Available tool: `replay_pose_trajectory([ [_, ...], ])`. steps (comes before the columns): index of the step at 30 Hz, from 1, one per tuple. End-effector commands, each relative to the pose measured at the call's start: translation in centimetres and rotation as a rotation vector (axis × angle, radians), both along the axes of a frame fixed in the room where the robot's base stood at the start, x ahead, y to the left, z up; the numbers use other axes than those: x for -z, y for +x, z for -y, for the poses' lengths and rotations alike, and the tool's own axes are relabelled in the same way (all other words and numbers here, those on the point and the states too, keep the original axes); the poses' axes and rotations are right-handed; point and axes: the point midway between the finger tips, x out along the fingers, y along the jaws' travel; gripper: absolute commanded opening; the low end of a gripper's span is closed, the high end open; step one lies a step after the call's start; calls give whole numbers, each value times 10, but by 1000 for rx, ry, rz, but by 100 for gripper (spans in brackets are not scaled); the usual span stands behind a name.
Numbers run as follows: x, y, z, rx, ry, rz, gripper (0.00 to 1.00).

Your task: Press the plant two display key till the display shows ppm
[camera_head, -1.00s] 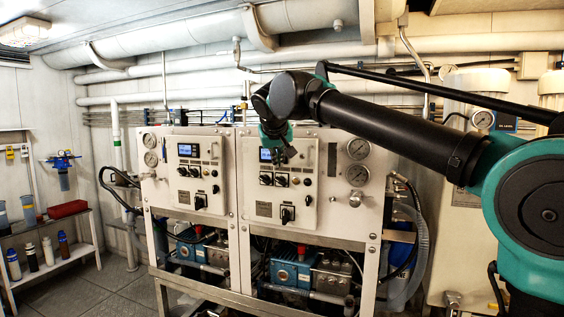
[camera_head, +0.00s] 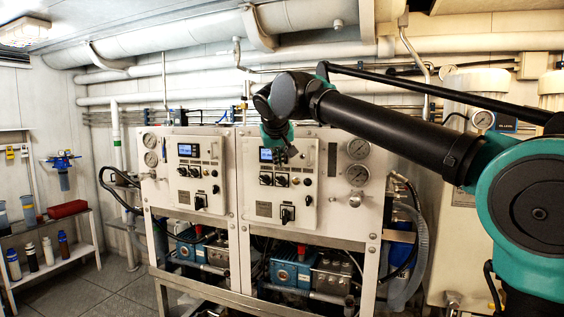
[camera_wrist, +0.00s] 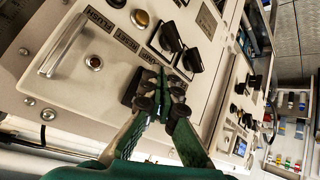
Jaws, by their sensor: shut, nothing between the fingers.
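The right control panel (camera_head: 308,196) on the white cabinet carries a small lit blue display (camera_head: 266,155) with black knobs (camera_head: 281,180) below it. Its text is too small to read and the display key cannot be made out. My gripper (camera_head: 292,152) is in front of this panel, just right of the display. In the wrist view my gripper (camera_wrist: 163,88) is shut and empty, with its fingertips over the panel near a black knob (camera_wrist: 169,38). The fingers hide part of the panel there, and I cannot tell whether they touch it.
A similar left panel (camera_head: 197,172) has its own lit display (camera_head: 187,150). Round gauges (camera_head: 358,149) sit right of the right panel. Pipes run above the cabinet.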

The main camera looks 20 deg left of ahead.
Motion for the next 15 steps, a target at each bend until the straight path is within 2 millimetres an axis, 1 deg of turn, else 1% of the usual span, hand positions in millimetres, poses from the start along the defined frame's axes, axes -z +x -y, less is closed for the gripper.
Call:
replay_pose_trajectory([
  [15, 0, 5, 1, 0, 0, 0, 0],
])
